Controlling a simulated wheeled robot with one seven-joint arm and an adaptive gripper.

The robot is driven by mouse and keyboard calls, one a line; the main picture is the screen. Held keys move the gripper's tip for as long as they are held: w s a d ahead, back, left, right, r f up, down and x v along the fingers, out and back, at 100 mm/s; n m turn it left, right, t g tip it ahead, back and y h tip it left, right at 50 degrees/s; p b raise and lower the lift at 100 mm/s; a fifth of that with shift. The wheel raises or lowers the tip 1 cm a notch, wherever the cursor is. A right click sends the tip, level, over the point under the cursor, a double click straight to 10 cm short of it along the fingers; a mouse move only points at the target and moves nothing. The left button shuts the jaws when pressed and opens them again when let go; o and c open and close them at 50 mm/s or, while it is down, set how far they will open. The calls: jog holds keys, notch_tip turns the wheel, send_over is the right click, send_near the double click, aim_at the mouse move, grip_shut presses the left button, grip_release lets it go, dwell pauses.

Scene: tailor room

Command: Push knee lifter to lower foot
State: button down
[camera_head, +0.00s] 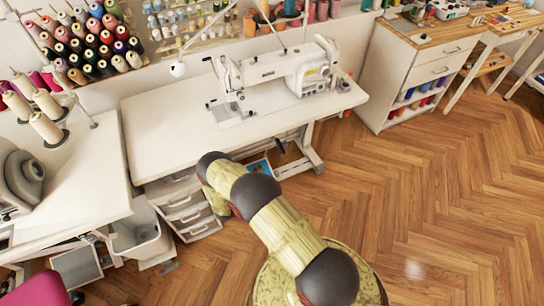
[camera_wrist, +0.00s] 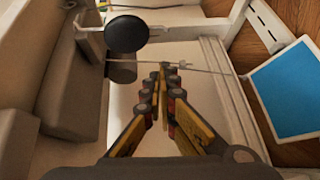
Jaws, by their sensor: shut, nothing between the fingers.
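The knee lifter is a dark round pad (camera_wrist: 127,34) on a thin metal rod, seen upper left of centre in the wrist view, under the sewing table. My gripper (camera_wrist: 164,70) has its yellow-and-black fingers together and empty. The fingertips lie right of and below the pad in the wrist view, near a thin rod crossing behind them; I cannot tell whether they touch it. In the head view the white sewing machine (camera_head: 275,72) stands on the table, its needle end at left. The foot is too small to make out. My gripper and the knee lifter are hidden there.
The white sewing table (camera_head: 165,115) covers the space around my gripper. White drawers (camera_head: 185,205) stand under its left side. A blue panel (camera_wrist: 292,92) lies right of my fingers. A grey block (camera_wrist: 75,90) is at left. Wooden floor (camera_head: 440,200) is clear at right.

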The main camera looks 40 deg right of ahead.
jog(key=shift+m, duration=0.3)
jog(key=s+d+b+x, duration=0.1)
jog(key=b+x, duration=0.3)
jog(key=x, duration=0.9)
jog(key=shift+s, duration=0.9)
